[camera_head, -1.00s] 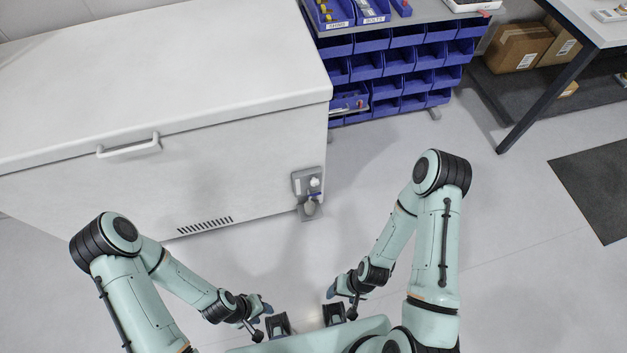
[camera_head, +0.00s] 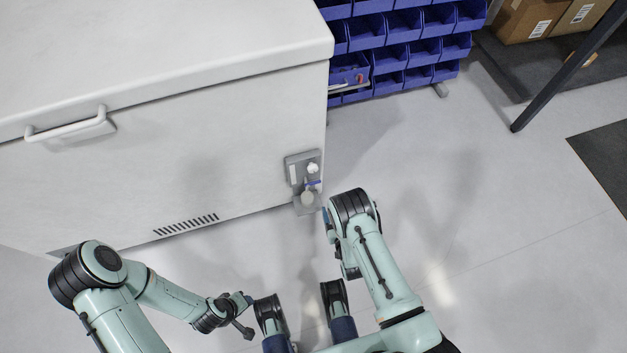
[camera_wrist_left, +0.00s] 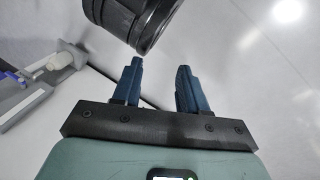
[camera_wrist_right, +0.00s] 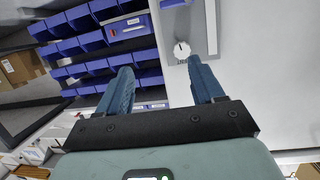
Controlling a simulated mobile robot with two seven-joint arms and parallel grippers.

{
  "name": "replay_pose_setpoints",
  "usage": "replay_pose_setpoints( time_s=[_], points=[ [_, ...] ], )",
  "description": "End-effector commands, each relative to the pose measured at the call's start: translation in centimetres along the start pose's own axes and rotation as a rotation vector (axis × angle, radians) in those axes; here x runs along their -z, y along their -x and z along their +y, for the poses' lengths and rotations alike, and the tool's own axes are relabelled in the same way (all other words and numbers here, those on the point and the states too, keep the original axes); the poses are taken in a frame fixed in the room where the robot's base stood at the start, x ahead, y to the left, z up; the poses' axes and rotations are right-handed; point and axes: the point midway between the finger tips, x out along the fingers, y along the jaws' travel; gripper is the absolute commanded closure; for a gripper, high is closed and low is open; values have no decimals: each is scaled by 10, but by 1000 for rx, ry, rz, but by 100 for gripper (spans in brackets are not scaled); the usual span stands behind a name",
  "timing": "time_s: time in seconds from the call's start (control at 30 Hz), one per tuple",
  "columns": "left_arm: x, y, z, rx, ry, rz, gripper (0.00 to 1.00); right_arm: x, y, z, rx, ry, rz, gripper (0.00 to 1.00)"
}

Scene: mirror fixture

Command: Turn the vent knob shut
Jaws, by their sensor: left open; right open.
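The vent knob (camera_head: 312,167) is a small round white knob on a grey plate (camera_head: 292,172), low on the right end of the white chest's front. In the right wrist view the knob (camera_wrist_right: 181,50) faces the camera, with a dark mark and small unreadable lettering by it. My right gripper (camera_wrist_right: 160,66) is open and empty; in that picture the knob appears just left of its right fingertip, with no contact visible. My left gripper (camera_wrist_left: 159,66) is open and empty, away from the plate.
A blue lever (camera_head: 314,183) and a pale fitting (camera_head: 308,198) sit below the knob. The white chest (camera_head: 200,150) has a handle (camera_head: 70,130) and a vent grille (camera_head: 186,225). Blue bins (camera_head: 400,55) stand behind.

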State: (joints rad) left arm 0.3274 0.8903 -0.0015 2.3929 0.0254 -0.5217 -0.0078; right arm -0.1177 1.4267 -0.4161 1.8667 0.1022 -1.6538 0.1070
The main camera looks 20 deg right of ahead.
Motion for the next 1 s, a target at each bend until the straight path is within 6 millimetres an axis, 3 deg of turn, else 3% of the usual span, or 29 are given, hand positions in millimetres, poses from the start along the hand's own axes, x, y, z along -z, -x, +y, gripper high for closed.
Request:
replay_pose_setpoints(
  time_s=[0.03, 0.1, 0.37, 0.8, 1.0],
  points=[
    [5, -20, -6, 6, 7, 10, 57, -8, -12, -8, 30, 18, 78, 33],
    [10, -28, -10, 11, 12, 24, 57, -2, -18, -16, 59, 31, 167, 33],
    [10, -37, -17, 23, 24, 20, 57, 12, -32, -27, 94, 41, 267, 33],
    [-39, -67, -55, 94, 74, -147, 57, 33, -115, -35, 92, 41, 264, 33],
    [-56, -72, -66, 117, 92, -204, 57, 40, -141, -37, 91, 40, 262, 33]
  ],
)
